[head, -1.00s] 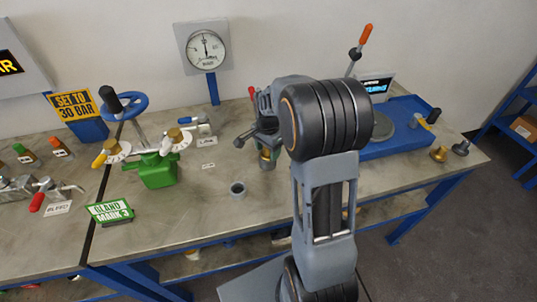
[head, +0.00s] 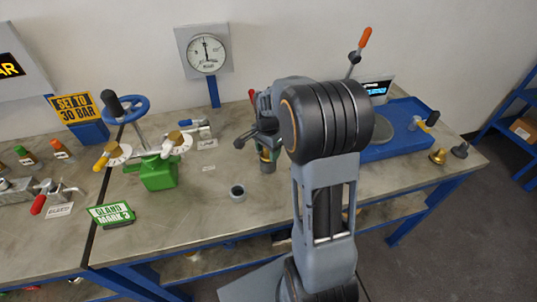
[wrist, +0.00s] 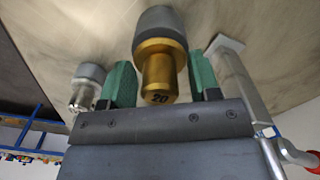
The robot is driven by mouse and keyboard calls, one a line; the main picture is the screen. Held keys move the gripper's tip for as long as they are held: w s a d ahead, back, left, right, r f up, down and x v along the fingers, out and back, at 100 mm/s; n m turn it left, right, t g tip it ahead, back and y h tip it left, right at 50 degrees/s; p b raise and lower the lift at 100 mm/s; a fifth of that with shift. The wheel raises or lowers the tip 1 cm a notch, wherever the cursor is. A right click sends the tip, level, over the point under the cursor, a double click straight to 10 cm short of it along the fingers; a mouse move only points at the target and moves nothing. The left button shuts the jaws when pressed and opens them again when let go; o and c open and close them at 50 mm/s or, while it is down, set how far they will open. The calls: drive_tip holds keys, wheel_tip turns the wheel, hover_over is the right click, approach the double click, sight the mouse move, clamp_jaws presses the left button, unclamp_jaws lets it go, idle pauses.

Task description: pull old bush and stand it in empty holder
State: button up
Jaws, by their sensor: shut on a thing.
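My gripper (wrist: 161,85) points down at the bench, its two green fingers shut on a brass bush (wrist: 158,72) marked "20". A grey cylindrical holder (wrist: 160,22) is at the bush's far end. Whether the bush is seated in it or raised slightly I cannot tell. In the head view the gripper (head: 266,142) is partly hidden by my arm, with the brass bush (head: 267,156) low between its fingers. In the wrist view a grey cylinder with a silvery end (wrist: 87,82) stands at left.
A metal bar (wrist: 238,90) runs close to the right finger. A blue tray (head: 400,140) is right.

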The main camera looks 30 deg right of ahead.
drive_tip(key=shift+r+p, duration=0.9)
drive_tip(key=shift+r, duration=0.4)
drive_tip(key=shift+r, duration=0.1)
drive_tip(key=shift+r+p, duration=1.55)
drive_tip(key=shift+r, duration=0.35)
